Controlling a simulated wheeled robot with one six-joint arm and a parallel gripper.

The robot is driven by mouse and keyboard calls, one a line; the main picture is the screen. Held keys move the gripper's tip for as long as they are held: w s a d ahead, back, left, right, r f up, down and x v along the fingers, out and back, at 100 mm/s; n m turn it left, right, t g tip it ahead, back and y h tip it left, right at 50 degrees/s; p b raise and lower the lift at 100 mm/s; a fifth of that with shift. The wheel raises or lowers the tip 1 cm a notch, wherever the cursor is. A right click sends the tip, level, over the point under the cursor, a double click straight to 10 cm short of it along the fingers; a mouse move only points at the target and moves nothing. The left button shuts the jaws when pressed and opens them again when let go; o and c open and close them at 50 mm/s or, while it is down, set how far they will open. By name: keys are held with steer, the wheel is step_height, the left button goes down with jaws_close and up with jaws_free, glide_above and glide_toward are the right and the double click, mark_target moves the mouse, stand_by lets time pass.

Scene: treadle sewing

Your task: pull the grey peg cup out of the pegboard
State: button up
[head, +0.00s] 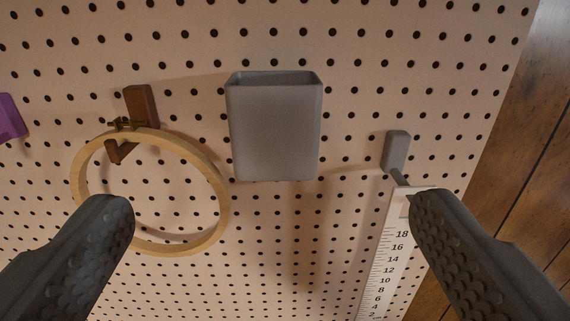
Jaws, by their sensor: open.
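The grey peg cup (274,133) is mounted on the pegboard (330,35), in the upper middle of the head view. It is a box-like cup with an open top, and no contents show in the part of its inside that I can see. My gripper (272,208) is open, with one dark textured finger at the lower left and one at the lower right. The cup appears between and beyond the fingertips, and neither finger touches it. The back of the cup and its pegs are hidden.
A wooden embroidery hoop (216,190) hangs on a brown peg (141,104) left of the cup. A white ruler (386,262) hangs from a grey hook (397,150) to the right, near the right finger. A purple object (10,118) is at the left edge. Wood panelling (520,150) lies right of the board.

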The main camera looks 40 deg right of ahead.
mark_target(274, 108)
steer(key=x, duration=1.6)
steer(key=shift+w+d, duration=0.2)
steer(key=c, duration=1.5)
steer(key=shift+o, duration=0.2)
steer(key=shift+v, duration=1.4)
steer(key=shift+v, duration=2.4)
